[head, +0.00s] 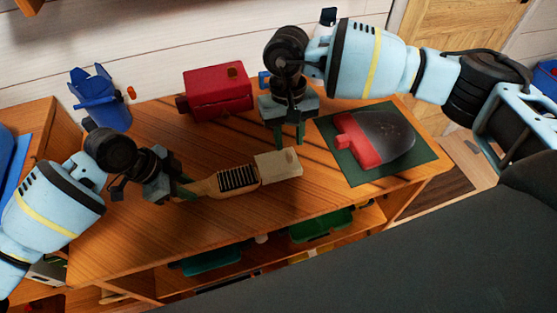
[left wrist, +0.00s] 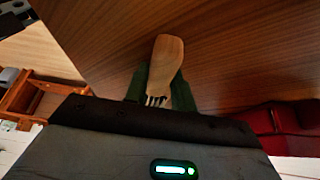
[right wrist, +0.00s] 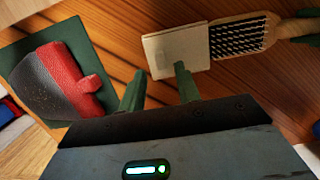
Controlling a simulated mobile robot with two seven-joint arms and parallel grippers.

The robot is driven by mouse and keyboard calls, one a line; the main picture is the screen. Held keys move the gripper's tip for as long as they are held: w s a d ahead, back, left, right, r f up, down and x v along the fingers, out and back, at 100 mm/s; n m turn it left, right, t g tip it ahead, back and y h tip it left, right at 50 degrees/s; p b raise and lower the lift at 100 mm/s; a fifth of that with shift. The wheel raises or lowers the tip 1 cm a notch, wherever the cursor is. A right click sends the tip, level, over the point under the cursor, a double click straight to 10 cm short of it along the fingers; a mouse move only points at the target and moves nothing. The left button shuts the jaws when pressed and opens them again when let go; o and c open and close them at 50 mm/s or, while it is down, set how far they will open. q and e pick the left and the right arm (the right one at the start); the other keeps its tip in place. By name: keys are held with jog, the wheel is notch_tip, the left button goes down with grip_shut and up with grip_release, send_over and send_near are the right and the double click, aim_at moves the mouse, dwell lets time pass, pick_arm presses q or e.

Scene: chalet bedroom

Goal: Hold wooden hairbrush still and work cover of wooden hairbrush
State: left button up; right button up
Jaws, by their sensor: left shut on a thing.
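The wooden hairbrush lies across the table, its bristle pad (head: 238,179) facing up. A pale block-like cover (head: 278,165) sits at the brush's head end; the right wrist view shows this cover (right wrist: 176,50) against the edge of the bristle pad (right wrist: 240,36). I cannot tell how far it overlaps the head. My left gripper (head: 184,190) is shut on the handle, which shows between its fingers in the left wrist view (left wrist: 165,62). My right gripper (head: 289,142) is open and empty, fingers pointing down by the cover, one finger overlapping its edge in the right wrist view.
A red-and-dark-grey case (head: 362,143) lies on a green mat (head: 424,153) at the right. A red box (head: 215,92) and a blue container (head: 97,98) stand at the back. Green bins (head: 322,224) sit on the shelf below. The table's front strip is clear.

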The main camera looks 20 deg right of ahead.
aim_at(289, 152)
jog(key=shift+s+f, duration=0.15)
jog(key=shift+f, duration=0.8)
jog(key=shift+s+f, duration=0.15)
jog(key=shift+f, duration=0.8)
jog(key=shift+a, duration=0.1)
grip_shut()
